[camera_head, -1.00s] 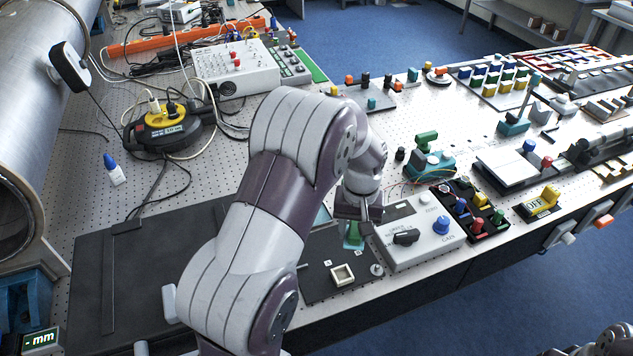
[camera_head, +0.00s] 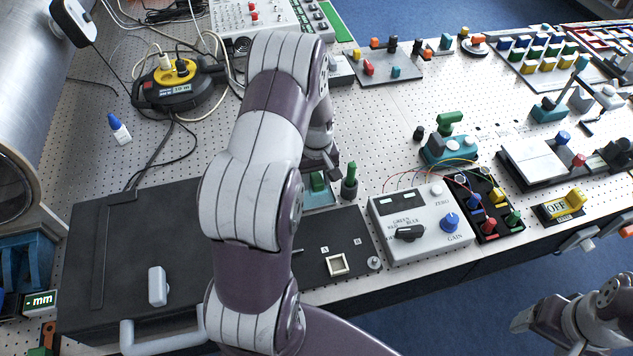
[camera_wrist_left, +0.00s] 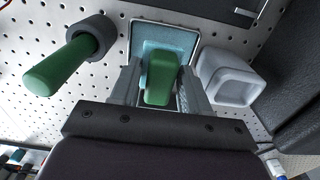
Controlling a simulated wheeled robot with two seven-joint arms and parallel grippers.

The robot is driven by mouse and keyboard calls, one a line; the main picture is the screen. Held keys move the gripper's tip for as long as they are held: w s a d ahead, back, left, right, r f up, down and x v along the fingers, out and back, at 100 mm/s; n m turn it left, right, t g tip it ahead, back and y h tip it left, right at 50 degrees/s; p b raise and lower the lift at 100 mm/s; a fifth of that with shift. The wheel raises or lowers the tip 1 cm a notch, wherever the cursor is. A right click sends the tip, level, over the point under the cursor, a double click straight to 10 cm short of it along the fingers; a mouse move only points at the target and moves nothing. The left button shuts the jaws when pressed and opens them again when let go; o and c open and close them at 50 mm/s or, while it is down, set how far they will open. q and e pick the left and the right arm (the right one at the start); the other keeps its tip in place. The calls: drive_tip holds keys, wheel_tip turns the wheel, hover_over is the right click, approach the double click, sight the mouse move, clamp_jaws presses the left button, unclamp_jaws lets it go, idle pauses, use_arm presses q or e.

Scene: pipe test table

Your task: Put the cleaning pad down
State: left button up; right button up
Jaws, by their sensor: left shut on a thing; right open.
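The cleaning pad, a green grip (camera_wrist_left: 158,88) on a teal pad (camera_wrist_left: 158,58), is between the fingers of my left gripper (camera_wrist_left: 160,92) in the left wrist view. It is over a shallow metal-rimmed tray with a light teal floor (camera_wrist_left: 178,38); I cannot tell whether it touches the floor. In the head view the pad's green grip (camera_head: 317,181) shows at the tray (camera_head: 322,197), under my left gripper (camera_head: 321,160), which my arm partly hides. My right gripper (camera_head: 527,319) is open and empty at the lower right, off the table.
A green-handled tool in a dark round holder (camera_head: 349,183) stands right beside the tray. A hollow grey block (camera_wrist_left: 229,78) is on its other side. A black plate with a white square socket (camera_head: 337,264) and a grey control box (camera_head: 415,225) lie in front and right.

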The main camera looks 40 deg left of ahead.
sight(316, 188)
use_arm(q)
drive_tip(key=shift+s+d+f+p, duration=0.1)
drive_tip(key=shift+s+f+p, duration=0.1)
drive_tip(key=shift+f, duration=0.45)
drive_tip(key=shift+s+d+f+p, duration=0.1)
drive_tip(key=shift+s+f+p, duration=0.1)
drive_tip(key=shift+f, duration=0.7)
drive_tip(key=shift+w+a+f, duration=0.1)
drive_tip(key=shift+w+f, duration=0.15)
drive_tip(key=o, duration=1.1)
drive_tip(key=shift+s+r, duration=0.1)
drive_tip(key=shift+o, duration=0.2)
drive_tip(key=shift+r, duration=0.1)
